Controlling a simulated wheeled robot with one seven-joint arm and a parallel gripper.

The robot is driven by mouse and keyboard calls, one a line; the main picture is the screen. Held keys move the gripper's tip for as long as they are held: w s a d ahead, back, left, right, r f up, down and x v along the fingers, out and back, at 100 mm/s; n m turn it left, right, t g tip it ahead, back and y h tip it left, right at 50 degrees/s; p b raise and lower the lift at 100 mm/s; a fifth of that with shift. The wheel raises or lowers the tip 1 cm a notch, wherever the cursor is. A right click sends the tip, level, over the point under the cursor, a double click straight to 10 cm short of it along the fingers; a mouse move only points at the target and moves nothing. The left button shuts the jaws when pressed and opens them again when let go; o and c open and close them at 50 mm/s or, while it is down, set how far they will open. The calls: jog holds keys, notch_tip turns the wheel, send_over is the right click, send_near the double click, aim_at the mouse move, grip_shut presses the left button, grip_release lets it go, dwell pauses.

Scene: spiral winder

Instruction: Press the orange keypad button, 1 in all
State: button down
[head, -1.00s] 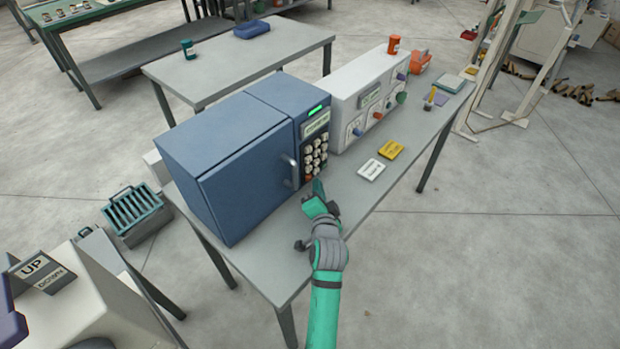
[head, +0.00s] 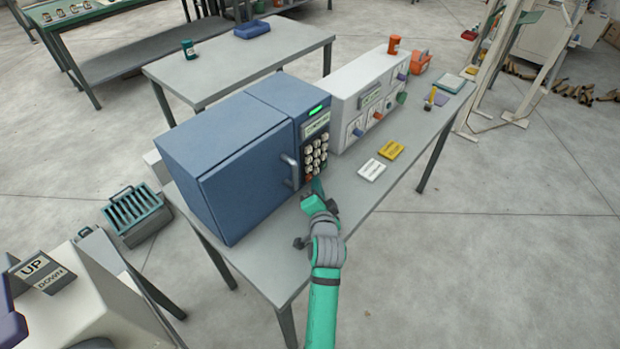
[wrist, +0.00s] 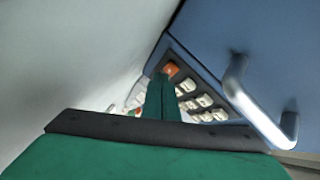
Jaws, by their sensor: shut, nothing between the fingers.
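The keypad (head: 315,155) has rows of pale buttons and sits on the front of a blue cabinet (head: 235,150), right of its door handle. The orange button (wrist: 171,69) shows in the wrist view at the keypad's corner, just beyond my fingertips. In the head view only a small orange spot shows at the keypad's lower end. My green gripper (wrist: 164,84) is shut and empty, its tips pointing at the orange button. In the head view my gripper (head: 317,186) is close to the keypad's lower end. I cannot tell whether the tips touch the button.
The cabinet's bar handle (head: 290,170) sticks out just left of my gripper. A white panel box (head: 370,95) stands right of the cabinet. A white card (head: 371,170) and a yellow card (head: 390,150) lie on the grey table (head: 350,205).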

jog(key=shift+w+a, duration=0.2)
jog(key=shift+a, duration=0.2)
dwell(0.4)
jog(key=shift+d, duration=0.1)
jog(key=shift+s+d, duration=0.55)
dwell(0.4)
jog(key=shift+s+d, duration=0.75)
jog(key=shift+d, duration=0.3)
jog(key=shift+s+d, duration=0.7)
jog(key=shift+d, duration=0.35)
jog(key=shift+a, duration=0.1)
jog(key=shift+s, duration=0.1)
